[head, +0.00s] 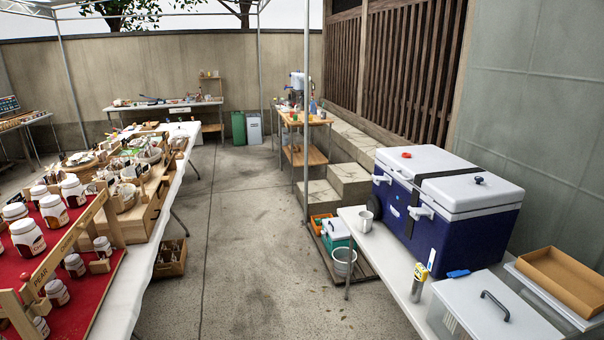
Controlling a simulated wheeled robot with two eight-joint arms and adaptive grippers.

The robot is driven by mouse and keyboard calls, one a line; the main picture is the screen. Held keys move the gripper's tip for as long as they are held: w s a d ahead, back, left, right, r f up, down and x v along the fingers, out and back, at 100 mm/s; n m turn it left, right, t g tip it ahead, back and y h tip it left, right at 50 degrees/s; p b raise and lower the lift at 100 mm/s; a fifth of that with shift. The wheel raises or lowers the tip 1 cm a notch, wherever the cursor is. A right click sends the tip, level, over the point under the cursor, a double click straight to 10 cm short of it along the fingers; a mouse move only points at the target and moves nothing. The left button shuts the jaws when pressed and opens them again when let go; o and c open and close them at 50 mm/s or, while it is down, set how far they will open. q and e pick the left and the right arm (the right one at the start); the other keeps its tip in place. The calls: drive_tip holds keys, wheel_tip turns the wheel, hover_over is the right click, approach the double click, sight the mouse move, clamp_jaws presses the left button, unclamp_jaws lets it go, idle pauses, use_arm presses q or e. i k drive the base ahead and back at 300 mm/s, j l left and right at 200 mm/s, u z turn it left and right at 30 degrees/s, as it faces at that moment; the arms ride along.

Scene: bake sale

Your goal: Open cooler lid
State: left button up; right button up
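A large blue cooler (428,232) stands on a white table at the right in the head view. Its white lid (425,161) is shut and a dark strap (450,175) runs across the top. White latches (420,212) show on its front face. A red knob (406,155) and a dark blue knob (480,180) sit on top of the lid. Neither of my grippers shows in this view.
The white table (375,267) also holds a metal cup (365,221), a yellow-topped can (418,282), a clear bin with a grey lid (490,305) and a brown tray (562,278). A tent pole (306,120) stands left of it. The concrete aisle (235,240) is clear.

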sight(447, 179)
drive_tip(key=i, duration=0.5)
drive_tip(key=i+j+z, duration=0.1)
drive_tip(key=i, duration=0.45)
drive_tip(key=i+j+z, duration=0.1)
drive_tip(key=i, duration=0.4)
